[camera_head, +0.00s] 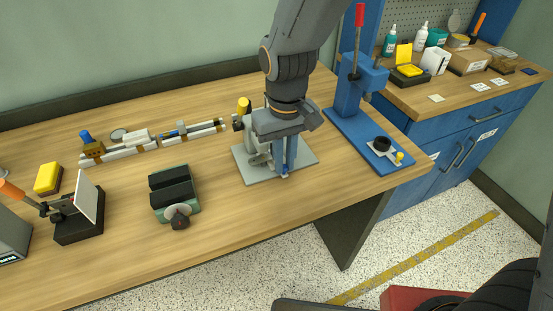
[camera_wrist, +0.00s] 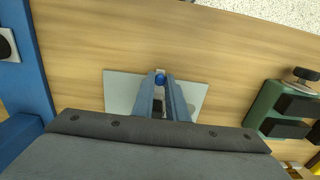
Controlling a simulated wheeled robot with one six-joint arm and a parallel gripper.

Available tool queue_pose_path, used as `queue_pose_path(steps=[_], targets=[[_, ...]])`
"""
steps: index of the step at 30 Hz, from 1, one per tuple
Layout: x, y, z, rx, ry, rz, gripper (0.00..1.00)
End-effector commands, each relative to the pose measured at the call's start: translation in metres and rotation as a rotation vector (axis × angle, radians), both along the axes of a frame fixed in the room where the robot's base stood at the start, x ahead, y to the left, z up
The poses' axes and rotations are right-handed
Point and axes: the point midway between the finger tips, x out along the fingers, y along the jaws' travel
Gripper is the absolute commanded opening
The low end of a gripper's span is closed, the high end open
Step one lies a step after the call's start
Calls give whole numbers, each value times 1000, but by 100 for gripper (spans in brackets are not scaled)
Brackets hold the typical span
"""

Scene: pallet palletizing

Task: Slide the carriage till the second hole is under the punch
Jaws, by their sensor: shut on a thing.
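My gripper (camera_head: 286,168) points down over a light grey base plate (camera_head: 303,157) on the wooden bench. In the wrist view its two blue-grey fingers (camera_wrist: 161,84) are shut on a small blue knob (camera_wrist: 160,78) near the plate's far edge. A grey fixture (camera_head: 258,148) stands on the plate, mostly hidden behind my gripper. The carriage, its holes and the punch cannot be made out clearly; my gripper and wrist cover the middle of the plate.
A white rail assembly (camera_head: 120,152) lies at the back left. A green vise (camera_head: 176,194) stands left of the plate, also in the wrist view (camera_wrist: 283,110). A blue press (camera_head: 350,95) with a red handle stands close on the right. Bare bench lies in front of the plate.

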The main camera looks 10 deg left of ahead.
Motion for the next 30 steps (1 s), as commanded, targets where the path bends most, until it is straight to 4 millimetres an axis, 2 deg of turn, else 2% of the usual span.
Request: queue_pose_path(steps=[19,30], targets=[[12,-18,1,1,-1,-1,0],[13,-19,1,1,-2,0,0]])
